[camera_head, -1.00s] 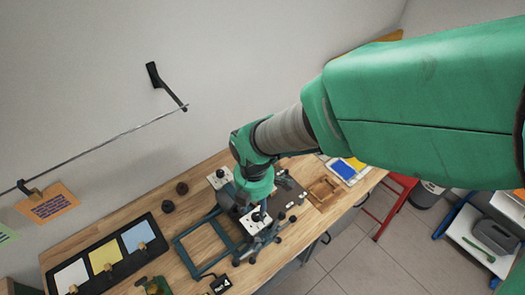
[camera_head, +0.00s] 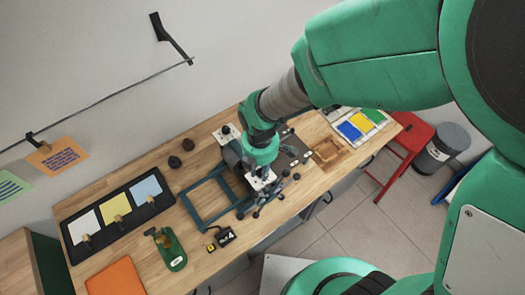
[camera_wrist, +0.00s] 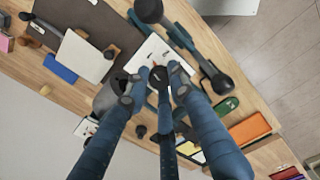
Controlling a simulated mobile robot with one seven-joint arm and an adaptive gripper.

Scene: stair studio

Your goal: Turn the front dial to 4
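The front dial is a dark knob (camera_head: 265,172) on a white plate (camera_head: 255,183), on the near side of a dark blue-green frame machine (camera_head: 205,195). In the wrist view the dark knob (camera_wrist: 158,76) shows between my fingertips, with the white plate (camera_wrist: 150,52) around it. The knob's pointer and scale are not readable. A second knob (camera_head: 226,130) sits on a rear white plate.
A small black sign (camera_head: 225,237) with a 4 stands in front of the machine. A black tray (camera_head: 117,215) with three coloured cards lies left. A green stapler-like tool (camera_head: 170,250) and an orange sheet (camera_head: 115,277) are near the front edge. A red stool (camera_head: 410,140) stands right.

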